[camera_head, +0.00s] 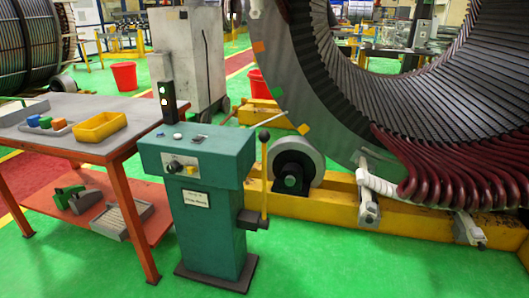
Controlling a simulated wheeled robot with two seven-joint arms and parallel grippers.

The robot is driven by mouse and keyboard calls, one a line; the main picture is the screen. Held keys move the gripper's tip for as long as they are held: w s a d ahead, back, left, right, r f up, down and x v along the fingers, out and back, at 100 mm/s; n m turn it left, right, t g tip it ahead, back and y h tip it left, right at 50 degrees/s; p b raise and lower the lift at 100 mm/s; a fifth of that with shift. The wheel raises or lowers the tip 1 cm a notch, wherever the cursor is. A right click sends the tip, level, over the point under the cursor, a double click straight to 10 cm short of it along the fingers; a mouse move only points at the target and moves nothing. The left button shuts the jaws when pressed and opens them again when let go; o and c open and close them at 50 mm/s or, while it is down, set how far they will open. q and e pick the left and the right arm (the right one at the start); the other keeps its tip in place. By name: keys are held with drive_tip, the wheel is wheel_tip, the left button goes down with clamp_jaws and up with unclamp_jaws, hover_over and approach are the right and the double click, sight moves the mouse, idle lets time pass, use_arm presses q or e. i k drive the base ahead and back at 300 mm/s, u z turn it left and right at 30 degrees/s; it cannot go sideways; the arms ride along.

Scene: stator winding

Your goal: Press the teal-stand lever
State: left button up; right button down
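The teal stand (197,200) is upright on a dark base plate on the green floor, left of centre. Its lever is a thin yellow rod with a black ball knob (264,135) on top. The lever (264,185) stands roughly upright at the stand's right side, rising from a dark pivot box (250,220). The stand's top carries a small indicator tower (167,101), and its front has a dark knob and a label. Neither of my grippers is in view.
An orange-legged table (75,122) with a yellow bin (99,127) stands close on the left. The large stator (330,85) rests at right on a yellow base (320,206) with a grey roller (292,165). Green floor in front is clear.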

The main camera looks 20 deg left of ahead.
sight(263, 136)
drive_tip(key=k, duration=0.35)
drive_tip(key=z, duration=0.25)
drive_tip(key=i, duration=1.15)
drive_tip(key=u, duration=1)
drive_tip(key=i, duration=0.7)
drive_tip(key=u, duration=0.9)
